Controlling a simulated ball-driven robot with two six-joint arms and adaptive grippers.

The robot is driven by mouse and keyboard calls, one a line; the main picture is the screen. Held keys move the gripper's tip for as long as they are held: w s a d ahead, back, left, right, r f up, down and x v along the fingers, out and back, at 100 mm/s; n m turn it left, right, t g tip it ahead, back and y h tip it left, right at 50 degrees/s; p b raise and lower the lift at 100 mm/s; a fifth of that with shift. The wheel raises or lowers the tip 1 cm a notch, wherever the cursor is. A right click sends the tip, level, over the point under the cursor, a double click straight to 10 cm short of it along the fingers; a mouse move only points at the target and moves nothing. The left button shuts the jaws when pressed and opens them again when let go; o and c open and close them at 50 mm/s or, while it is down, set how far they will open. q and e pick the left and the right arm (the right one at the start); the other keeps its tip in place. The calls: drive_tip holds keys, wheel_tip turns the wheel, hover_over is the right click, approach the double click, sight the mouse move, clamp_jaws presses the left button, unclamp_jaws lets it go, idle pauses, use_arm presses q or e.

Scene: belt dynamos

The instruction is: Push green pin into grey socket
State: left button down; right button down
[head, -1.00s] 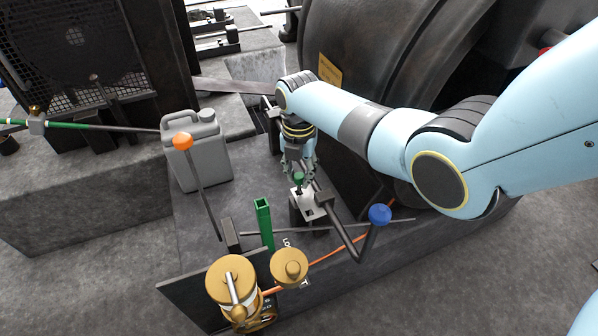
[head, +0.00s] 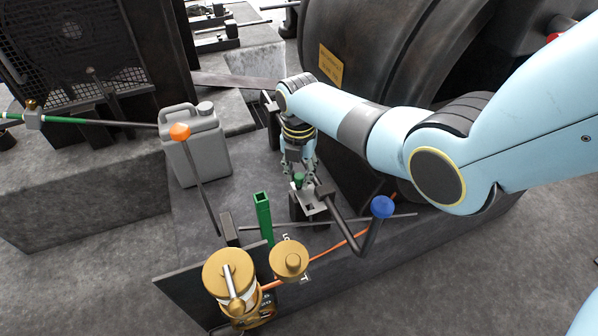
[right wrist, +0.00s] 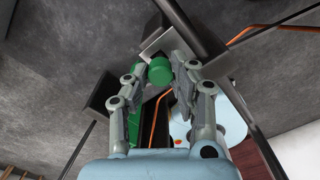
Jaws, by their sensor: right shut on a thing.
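The green pin (head: 298,180) is a short, round-headed piece between the fingertips of my right gripper (head: 299,168). In the right wrist view its round green head (right wrist: 160,71) sits between the two fingertips of my right gripper (right wrist: 164,82). My right gripper is shut on the pin and points down. The grey socket (head: 315,208), a pale metal plate on a dark block, is just below the pin. Its grey metal also shows behind the pin in the right wrist view (right wrist: 170,40). I cannot tell whether the pin's lower end touches the socket. My left gripper is not in view.
A lever with a blue knob (head: 382,207) stands right beside the socket. A green square post (head: 263,217), an orange-knobbed lever (head: 180,132) and brass fittings (head: 229,272) are to the left. A grey canister (head: 196,146) stands behind. A large dark wheel (head: 390,60) rises behind my right arm.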

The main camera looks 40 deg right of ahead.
sight(298, 176)
drive_tip(key=shift+f+b, duration=0.4)
drive_tip(key=shift+f, duration=0.25)
drive_tip(key=c, duration=1)
unclamp_jaws()
wheel_tip(298, 176, up, 12)
